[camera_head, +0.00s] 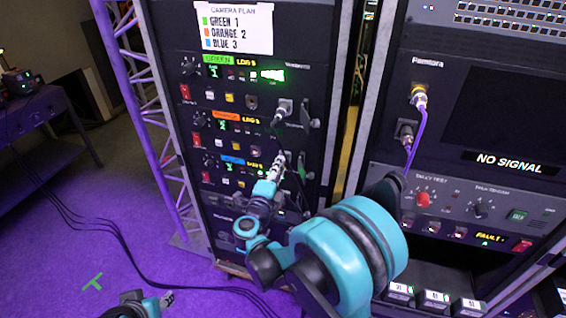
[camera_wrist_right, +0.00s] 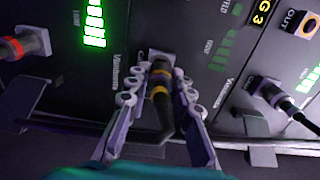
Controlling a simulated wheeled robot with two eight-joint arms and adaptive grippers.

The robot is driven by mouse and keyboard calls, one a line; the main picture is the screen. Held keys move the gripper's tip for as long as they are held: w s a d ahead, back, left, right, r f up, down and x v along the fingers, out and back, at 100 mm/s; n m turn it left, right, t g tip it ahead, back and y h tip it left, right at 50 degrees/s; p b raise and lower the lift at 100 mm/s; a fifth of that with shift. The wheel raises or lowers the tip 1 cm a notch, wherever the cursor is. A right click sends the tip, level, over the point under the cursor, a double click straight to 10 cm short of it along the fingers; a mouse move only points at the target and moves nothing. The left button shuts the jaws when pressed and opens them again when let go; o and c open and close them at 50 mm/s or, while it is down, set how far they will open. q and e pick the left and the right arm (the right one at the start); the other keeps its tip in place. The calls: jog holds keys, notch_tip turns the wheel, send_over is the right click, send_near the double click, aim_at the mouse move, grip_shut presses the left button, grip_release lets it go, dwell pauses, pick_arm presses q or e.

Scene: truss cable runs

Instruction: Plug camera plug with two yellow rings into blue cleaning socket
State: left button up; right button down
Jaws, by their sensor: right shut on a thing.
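In the right wrist view the right gripper (camera_wrist_right: 159,95) is shut on a dark plug with two yellow rings (camera_wrist_right: 160,92). The plug's nose points at the panel and meets it; I cannot tell whether it is seated. Its cable bends down between the fingers. My left gripper (camera_head: 167,298) is low at the bottom left, over the floor; its jaws are too small to judge. I cannot make out a blue cleaning socket with certainty.
A camera plan sign (camera_head: 235,27) tops the rack. The right rack has a plug with purple cable (camera_head: 419,97). Cables (camera_head: 95,222) cross the purple floor.

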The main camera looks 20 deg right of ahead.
pick_arm(q)
jog(key=shift+f, duration=0.15)
pick_arm(e)
jog(key=v, duration=0.3)
jog(key=shift+s, duration=0.1)
dwell(0.4)
